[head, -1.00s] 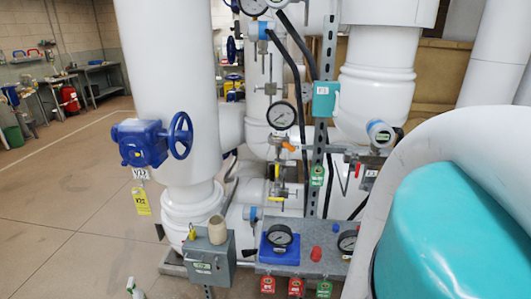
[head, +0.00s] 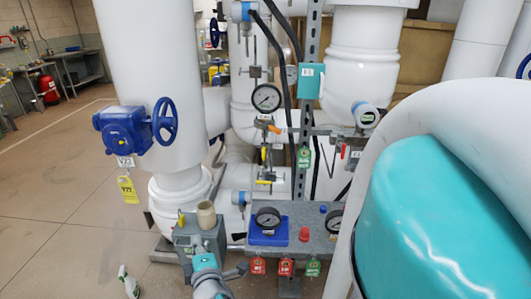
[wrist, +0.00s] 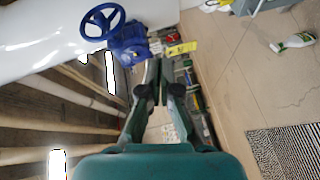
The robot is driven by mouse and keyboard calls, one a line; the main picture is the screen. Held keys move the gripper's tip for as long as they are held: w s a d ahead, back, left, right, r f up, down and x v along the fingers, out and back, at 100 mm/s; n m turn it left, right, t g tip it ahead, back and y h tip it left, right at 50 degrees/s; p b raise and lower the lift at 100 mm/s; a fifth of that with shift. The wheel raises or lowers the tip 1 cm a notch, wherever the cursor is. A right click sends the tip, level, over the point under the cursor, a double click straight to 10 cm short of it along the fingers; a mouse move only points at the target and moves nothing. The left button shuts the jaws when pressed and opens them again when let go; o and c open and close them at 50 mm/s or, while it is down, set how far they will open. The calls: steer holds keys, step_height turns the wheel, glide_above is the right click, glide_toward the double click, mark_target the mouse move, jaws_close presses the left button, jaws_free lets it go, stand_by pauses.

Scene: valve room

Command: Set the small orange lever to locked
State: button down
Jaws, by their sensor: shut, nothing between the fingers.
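The small orange lever (head: 274,129) shows in the head view, on the thin pipework just below a round gauge (head: 267,98) and left of the slotted metal upright. Its exact setting is too small to read. My gripper (wrist: 155,72) shows in the wrist view with its two dark fingers together, shut and empty. It is apart from the lever, which is not visible in the wrist view. A teal and grey part of my arm (head: 207,268) shows at the bottom of the head view, low and left of the lever.
A blue handwheel valve (head: 128,130) sits on the large white pipe at left. A bench (head: 328,240) with gauges and tags stands below the lever. A grey box (head: 196,232) and spray bottle (head: 129,283) are low left.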

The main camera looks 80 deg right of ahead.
mark_target(275, 132)
steer(key=s+d+r+m+g+h, duration=0.2)
steer(key=s+d+r+m+g, duration=0.15)
steer(key=d+r+g, duration=0.4)
steer(key=s+d+r+m+g+h, duration=0.25)
steer(key=s+d+r+g, duration=0.25)
steer(key=d+r, duration=0.55)
steer(key=shift+s+d+r, duration=0.2)
steer(key=shift+s+d, duration=0.55)
steer(key=shift+d, duration=1)
steer(key=shift+s+d+r, duration=0.2)
steer(key=shift+s+d, duration=0.5)
steer(key=shift+d, duration=1.05)
steer(key=shift+s+d+r, duration=0.2)
steer(key=shift+s+d, duration=0.55)
steer(key=shift+d, duration=1)
steer(key=shift+s+d, duration=0.4)
steer(key=shift+s, duration=0.35)
steer(key=shift+s+m+g, duration=0.25)
steer(key=shift+m, duration=0.05)
